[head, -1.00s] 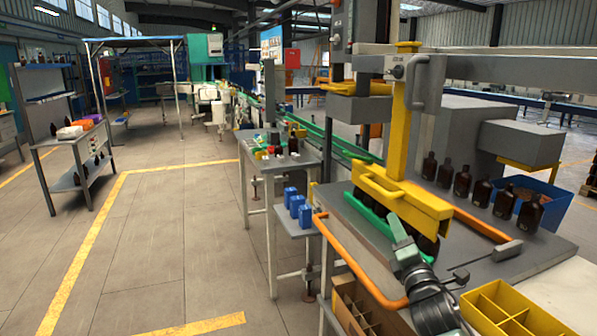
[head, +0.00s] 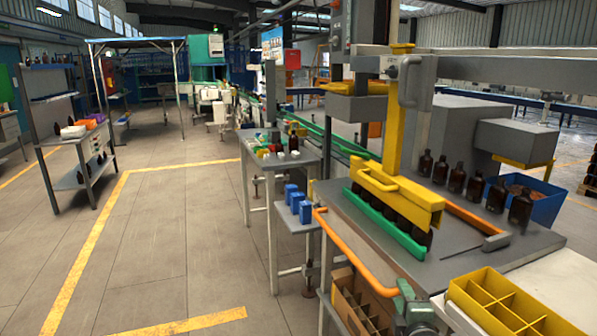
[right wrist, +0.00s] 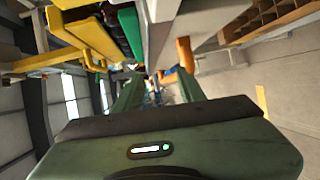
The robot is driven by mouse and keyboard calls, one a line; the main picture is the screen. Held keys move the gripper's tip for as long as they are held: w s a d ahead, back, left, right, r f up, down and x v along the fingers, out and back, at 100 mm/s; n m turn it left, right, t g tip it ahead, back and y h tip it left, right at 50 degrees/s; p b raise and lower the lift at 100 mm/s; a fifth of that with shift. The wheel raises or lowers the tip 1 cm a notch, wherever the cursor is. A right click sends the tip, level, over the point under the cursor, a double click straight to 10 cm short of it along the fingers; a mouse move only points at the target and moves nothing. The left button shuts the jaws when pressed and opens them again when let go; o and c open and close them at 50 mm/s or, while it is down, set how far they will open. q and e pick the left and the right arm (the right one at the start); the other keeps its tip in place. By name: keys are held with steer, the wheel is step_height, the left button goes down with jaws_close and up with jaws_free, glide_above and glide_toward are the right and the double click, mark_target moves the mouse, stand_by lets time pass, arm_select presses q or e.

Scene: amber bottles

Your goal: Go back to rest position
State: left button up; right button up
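My right gripper (head: 408,292) is low in the head view, beside the near edge of the machine table (head: 470,262), close to the orange rail (head: 355,262). In the right wrist view its two green fingers stand apart with nothing held between them (right wrist: 160,88). My left gripper is not in view. A row of amber bottles (head: 456,179) stands upright at the back of the table. More dark bottles stand behind the green rail (head: 385,227), partly hidden under the yellow clamp (head: 395,192).
A yellow divided crate (head: 478,293) sits right of the right gripper. A cardboard box with dividers (head: 340,297) is below the table at left. Blue containers (head: 305,212) stand on a small side shelf. The floor (head: 150,240) at left is clear.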

steer(key=s+a+f+m+g, duration=0.1)
steer(key=s+f+m+g, duration=0.6)
steer(key=s+f, duration=0.8)
steer(key=s+a+f+m+g, duration=0.1)
steer(key=s+m+g, duration=0.15)
steer(key=s, duration=0.55)
steer(key=s+a+f+m+g+y, duration=0.1)
steer(key=s+m, duration=0.2)
steer(key=s, duration=0.5)
steer(key=s+a+f+m+g, duration=0.1)
steer(key=s+m+g, duration=0.15)
steer(key=s, duration=0.55)
step_height(320, 180, down, 25)
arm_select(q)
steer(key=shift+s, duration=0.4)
arm_select(e)
steer(key=s+d+f+g, duration=0.1)
steer(key=s+f, duration=0.7)
steer(key=s, duration=0.1)
steer(key=s+d+f+g, duration=0.1)
steer(key=s+d+f, duration=0.1)
steer(key=s+f, duration=0.6)
steer(key=shift+s+d+f, duration=0.25)
steer(key=shift+s+f, duration=0.1)
steer(key=shift+s, duration=0.1)
